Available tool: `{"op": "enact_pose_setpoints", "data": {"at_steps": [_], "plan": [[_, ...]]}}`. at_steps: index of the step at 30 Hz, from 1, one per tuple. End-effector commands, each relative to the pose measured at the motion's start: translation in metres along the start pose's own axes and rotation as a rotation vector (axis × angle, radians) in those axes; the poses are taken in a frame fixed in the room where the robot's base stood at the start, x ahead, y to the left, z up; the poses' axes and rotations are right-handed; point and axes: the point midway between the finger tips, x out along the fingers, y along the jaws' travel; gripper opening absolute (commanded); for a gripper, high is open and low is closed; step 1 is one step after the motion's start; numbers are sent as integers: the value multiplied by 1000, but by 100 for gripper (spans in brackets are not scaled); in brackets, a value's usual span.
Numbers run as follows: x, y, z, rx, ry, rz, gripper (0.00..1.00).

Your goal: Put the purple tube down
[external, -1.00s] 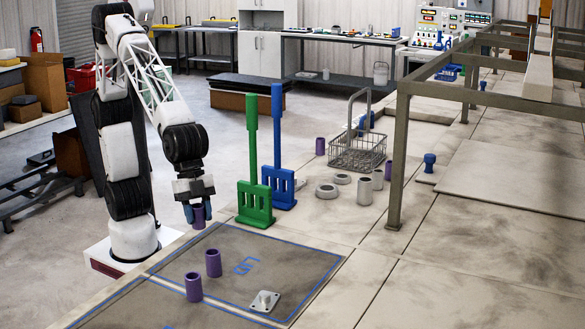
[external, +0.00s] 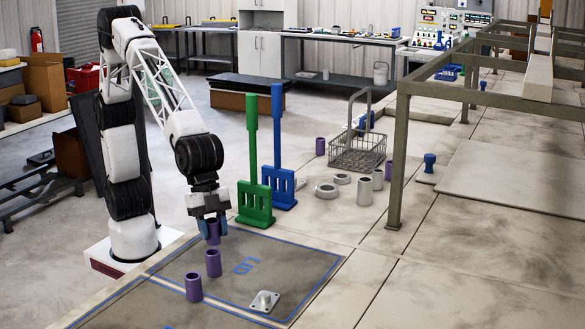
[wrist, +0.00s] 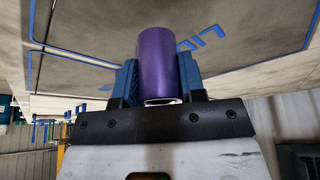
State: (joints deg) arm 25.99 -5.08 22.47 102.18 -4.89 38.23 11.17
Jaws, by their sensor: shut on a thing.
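A purple tube (external: 213,232) is held upright between the blue fingers of my gripper (external: 212,230). In the wrist view the same purple tube (wrist: 158,65) sits between both fingers of my gripper (wrist: 158,82), which are shut on it. In the external view it is over the far left part of the blue-outlined dark panel (external: 300,258). Whether its lower end touches the panel I cannot tell. Two more purple tubes stand on the panel nearer the camera, one (external: 213,263) just below the gripper in the picture and one (external: 193,287) further left.
A grey metal fitting (external: 264,301) lies on the panel's near part. A green paddle (external: 255,203) and a blue paddle (external: 279,187) stand right of my gripper. Beyond are a wire basket (external: 357,153), grey rings and cups, and another purple tube (external: 320,146). The panel's middle is clear.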

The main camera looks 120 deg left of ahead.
Motion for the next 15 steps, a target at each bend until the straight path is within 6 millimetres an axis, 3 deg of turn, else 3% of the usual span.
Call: {"op": "enact_pose_setpoints", "data": {"at_steps": [5,15], "plan": [[4,0,2,0,0,0,9],[31,0,13,-1,0,0,9]]}}
